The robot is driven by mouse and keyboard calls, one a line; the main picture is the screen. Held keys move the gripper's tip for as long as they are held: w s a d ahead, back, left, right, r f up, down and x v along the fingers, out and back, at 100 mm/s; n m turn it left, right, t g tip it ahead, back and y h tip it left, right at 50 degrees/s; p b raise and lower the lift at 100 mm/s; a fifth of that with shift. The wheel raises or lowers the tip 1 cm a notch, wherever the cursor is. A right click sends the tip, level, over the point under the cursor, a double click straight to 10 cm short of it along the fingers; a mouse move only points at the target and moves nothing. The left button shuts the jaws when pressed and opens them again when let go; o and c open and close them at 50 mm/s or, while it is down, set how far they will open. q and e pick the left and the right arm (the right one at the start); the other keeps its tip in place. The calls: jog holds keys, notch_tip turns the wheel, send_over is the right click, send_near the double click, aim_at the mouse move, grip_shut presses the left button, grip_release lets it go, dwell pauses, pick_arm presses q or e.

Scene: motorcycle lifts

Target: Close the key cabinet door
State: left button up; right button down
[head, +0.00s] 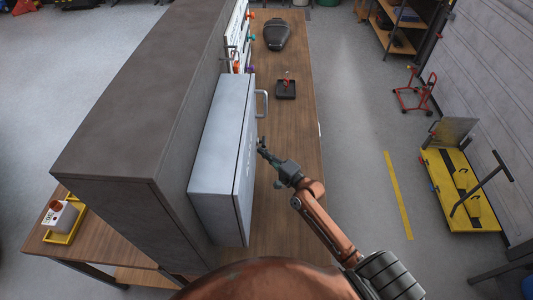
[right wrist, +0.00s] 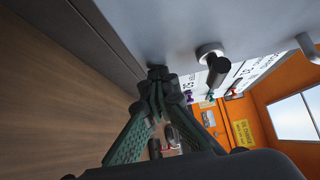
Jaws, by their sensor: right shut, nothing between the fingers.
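The key cabinet (head: 215,150) is a light grey box on the side of a tall dark grey panel, above the wooden bench. Its door (head: 247,155) faces right and lies almost flush with the box, with a thin dark seam between them; I cannot tell whether it is fully closed. A pale bar handle (head: 263,103) stands out from the door. My right gripper (head: 262,145) is shut and empty, in front of the door and nearer than the handle. In the right wrist view its fingertips (right wrist: 157,73) are at the door's edge; contact is unclear. My left gripper is not visible.
The wooden bench (head: 295,130) runs under the cabinet, with a small black tray (head: 286,90) and a black seat (head: 277,34) further back. A yellow lift (head: 460,190) stands on the floor at right. The floor between is clear.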

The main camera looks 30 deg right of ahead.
jog(key=shift+a, duration=0.4)
jog(key=s+d+b, duration=0.3)
jog(key=s+d, duration=0.3)
jog(key=s, duration=0.5)
jog(key=shift+s+d+b, duration=0.3)
jog(key=shift+s+d, duration=0.05)
